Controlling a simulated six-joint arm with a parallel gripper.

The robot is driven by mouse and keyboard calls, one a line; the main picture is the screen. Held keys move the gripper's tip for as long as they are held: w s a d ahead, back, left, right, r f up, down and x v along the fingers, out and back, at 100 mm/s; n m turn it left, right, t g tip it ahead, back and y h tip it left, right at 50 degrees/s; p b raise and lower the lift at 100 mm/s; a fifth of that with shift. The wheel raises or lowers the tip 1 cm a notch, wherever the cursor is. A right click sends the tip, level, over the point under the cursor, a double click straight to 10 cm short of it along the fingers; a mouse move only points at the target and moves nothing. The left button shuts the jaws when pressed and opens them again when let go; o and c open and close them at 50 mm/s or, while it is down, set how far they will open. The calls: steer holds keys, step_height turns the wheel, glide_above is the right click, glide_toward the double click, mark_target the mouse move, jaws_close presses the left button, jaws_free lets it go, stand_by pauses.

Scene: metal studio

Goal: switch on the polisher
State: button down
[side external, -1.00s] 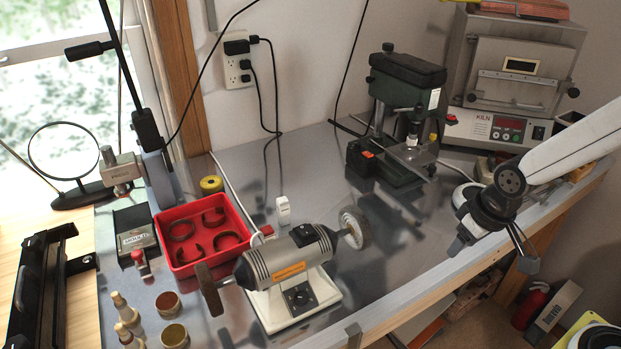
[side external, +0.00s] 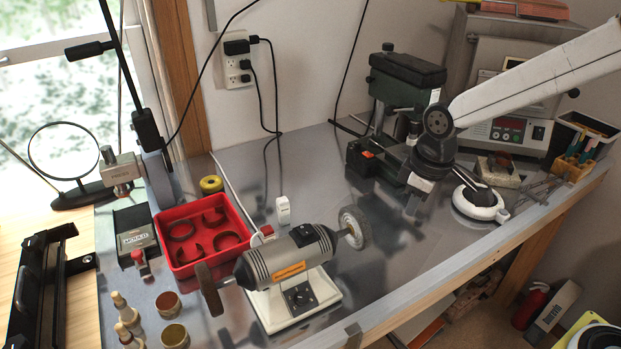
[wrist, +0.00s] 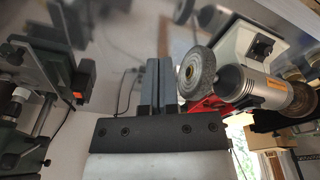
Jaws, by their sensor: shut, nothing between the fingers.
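The polisher (side external: 288,262) is a grey motor with an orange label, on a white base at the front middle of the metal bench. It has a brown wheel at its left end and a grey wheel (side external: 355,228) at its right. A black switch (side external: 299,297) is on the front of its base. My gripper (side external: 413,203) is above the bench, right of the polisher and apart from it. In the wrist view my gripper (wrist: 152,66) has its fingers together and empty. The polisher (wrist: 236,84) and its switch (wrist: 262,47) show to their right.
A green drill press (side external: 405,75) stands close behind my gripper. A kiln (side external: 505,130) is at the back right. A red tray (side external: 183,268) with dark rings is left of the polisher. A round white-based item (side external: 478,205) is right of my gripper. The bench between gripper and polisher is clear.

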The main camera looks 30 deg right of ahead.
mark_target(308, 233)
steer(key=w+a+r+n, duration=0.2)
steer(key=a, duration=0.1)
steer(key=w+a+r+n+g, duration=0.1)
steer(key=w+a+r+n, duration=0.2)
steer(key=w+a+r, duration=0.1)
steer(key=a, duration=0.1)
steer(key=shift+a+r+n, duration=0.25)
steer(key=shift+a+n, duration=0.1)
steer(key=shift+n, duration=0.05)
steer(key=w+a+r+n+g, duration=0.1)
steer(key=a+r+n, duration=0.5)
steer(key=a+r, duration=0.2)
steer(key=shift+a+n+g, duration=0.4)
steer(key=shift+a, duration=0.65)
steer(key=shift+f, duration=0.15)
steer(key=f, duration=0.4)
steer(key=s+f, duration=0.1)
steer(key=f, duration=0.8)
steer(key=shift+s+f, duration=0.35)
steer(key=shift+f, duration=0.05)
